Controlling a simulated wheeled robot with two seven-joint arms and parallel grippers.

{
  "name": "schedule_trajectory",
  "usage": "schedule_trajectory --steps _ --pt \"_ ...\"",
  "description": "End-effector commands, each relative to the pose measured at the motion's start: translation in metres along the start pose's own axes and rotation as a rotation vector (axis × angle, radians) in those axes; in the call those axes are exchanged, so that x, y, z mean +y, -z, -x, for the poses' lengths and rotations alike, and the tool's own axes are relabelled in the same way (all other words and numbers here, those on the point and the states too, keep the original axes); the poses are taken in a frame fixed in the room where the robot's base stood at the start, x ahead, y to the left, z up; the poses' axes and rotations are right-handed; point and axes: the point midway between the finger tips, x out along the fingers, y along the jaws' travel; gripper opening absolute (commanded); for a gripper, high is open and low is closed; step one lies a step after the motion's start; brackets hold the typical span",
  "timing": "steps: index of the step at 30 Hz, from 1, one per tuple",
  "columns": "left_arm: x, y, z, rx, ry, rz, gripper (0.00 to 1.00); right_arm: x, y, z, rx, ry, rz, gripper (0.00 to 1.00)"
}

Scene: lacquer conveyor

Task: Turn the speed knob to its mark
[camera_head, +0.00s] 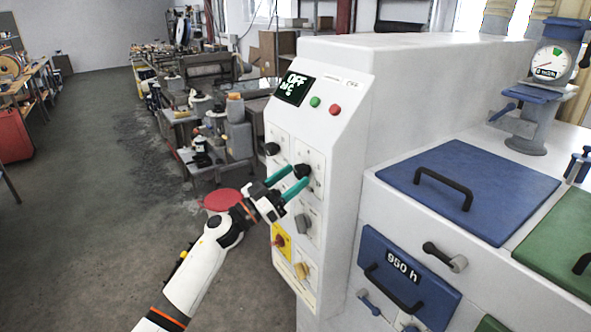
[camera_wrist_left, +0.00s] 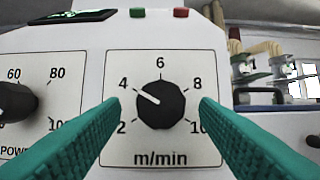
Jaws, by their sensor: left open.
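The speed knob (camera_wrist_left: 160,105) is a round black knob on a white plate marked "m/min", with numbers from 2 to 10. Its white pointer line points up and left, at about 4. No separate coloured mark shows on its dial. In the head view the knob (camera_head: 302,171) sits on the sloped front panel of the white machine. My left gripper (camera_head: 289,181) is open, with its two green fingers reaching toward the knob. In the wrist view the fingers (camera_wrist_left: 160,112) stand on either side of the knob, with gaps between. My right gripper is not in view.
A black POWER knob (camera_wrist_left: 14,102) is just left of the speed knob. A display (camera_head: 295,88) reads "OFF", beside green and red buttons (camera_head: 335,109). Below are a grey knob (camera_head: 303,224) and a yellow-backed red switch (camera_head: 280,241). Open floor lies to the left.

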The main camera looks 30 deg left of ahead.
Motion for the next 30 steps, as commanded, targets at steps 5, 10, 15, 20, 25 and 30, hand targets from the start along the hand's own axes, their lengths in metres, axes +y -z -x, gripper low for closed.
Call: schedule_trajectory --steps 5,10,15,20,25,30 --pt "-0.0002 -0.0005 -0.0147 0.000 0.000 0.001 0.56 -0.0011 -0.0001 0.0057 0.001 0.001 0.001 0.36" --pt "-0.0003 0.0008 -0.0165 0.001 0.000 0.000 0.56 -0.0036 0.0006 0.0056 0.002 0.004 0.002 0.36" --pt "-0.0003 0.0008 -0.0162 0.001 0.001 0.000 0.51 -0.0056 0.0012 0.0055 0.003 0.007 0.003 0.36" --pt "-0.0003 0.0007 -0.0161 0.001 0.001 -0.001 0.25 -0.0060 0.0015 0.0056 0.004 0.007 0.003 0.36" --pt "-0.0003 0.0007 -0.0160 0.001 0.001 -0.002 0.11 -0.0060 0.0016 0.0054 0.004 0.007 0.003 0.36" --pt "0.0002 0.0013 -0.0156 0.002 0.010 -0.024 0.11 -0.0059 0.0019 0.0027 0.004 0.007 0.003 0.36"
